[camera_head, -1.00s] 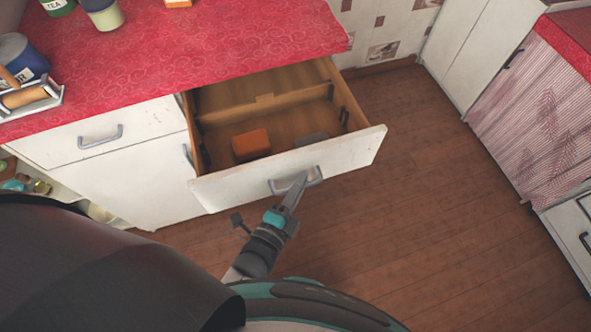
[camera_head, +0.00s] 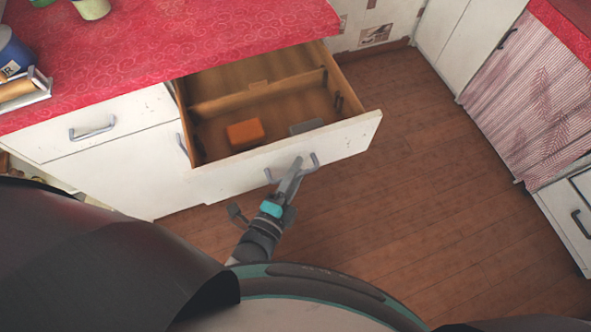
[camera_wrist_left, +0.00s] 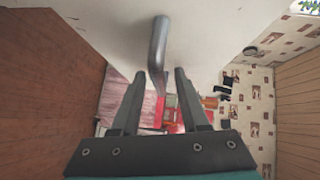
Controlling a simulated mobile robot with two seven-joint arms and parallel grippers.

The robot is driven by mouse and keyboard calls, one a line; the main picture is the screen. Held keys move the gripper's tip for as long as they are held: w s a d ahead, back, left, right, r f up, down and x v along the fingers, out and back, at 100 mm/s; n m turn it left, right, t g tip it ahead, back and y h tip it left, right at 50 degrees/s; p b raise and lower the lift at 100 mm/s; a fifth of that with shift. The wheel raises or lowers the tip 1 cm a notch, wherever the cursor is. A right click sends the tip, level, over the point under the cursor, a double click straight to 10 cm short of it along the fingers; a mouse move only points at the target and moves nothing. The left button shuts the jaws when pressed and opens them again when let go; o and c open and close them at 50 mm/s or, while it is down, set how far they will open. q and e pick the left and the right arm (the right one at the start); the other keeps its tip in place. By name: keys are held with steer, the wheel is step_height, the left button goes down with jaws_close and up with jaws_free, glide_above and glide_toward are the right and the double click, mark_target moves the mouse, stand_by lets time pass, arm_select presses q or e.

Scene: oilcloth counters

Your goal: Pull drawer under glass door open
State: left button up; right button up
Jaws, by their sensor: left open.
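The drawer (camera_head: 345,137) with a worn white front stands pulled out from under the red counter, its wooden inside showing. Its grey bar handle (camera_head: 314,160) is on the front; in the left wrist view the handle (camera_wrist_left: 158,45) reaches down between the two fingers. My left gripper (camera_head: 296,166) is at the handle, its fingers open on either side of the bar with gaps visible. An orange block (camera_head: 245,134) and a grey object (camera_head: 306,126) lie inside the drawer. No glass door shows. My right gripper is out of view.
The red patterned counter (camera_head: 190,45) carries jars at its left end. Another closed white drawer (camera_head: 95,125) is to the left. The wooden floor (camera_head: 420,190) is clear to the right, up to white cabinets and a pink curtain (camera_head: 530,95).

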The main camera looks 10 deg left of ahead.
arm_select(q)
steer(key=v, duration=1.5)
steer(key=shift+p, duration=0.35)
steer(key=shift+s, duration=0.15)
step_height(320, 180, down, 20)
steer(key=s+a+n+g+y+b, duration=0.1)
steer(key=s+n+g+b, duration=0.15)
steer(key=n+g, duration=0.45)
steer(key=s+a+f+n+g+y, duration=0.1)
steer(key=s+a+f+n+g, duration=0.3)
steer(key=s+f, duration=0.1)
steer(key=s+a+f+n+g+y+b, duration=0.1)
steer(key=s+a+f+n+g, duration=0.2)
steer(key=f, duration=0.5)
steer(key=shift+s+a+n+g, duration=0.4)
steer(key=shift+s+n+g, duration=0.1)
steer(key=shift+s+n, duration=0.65)
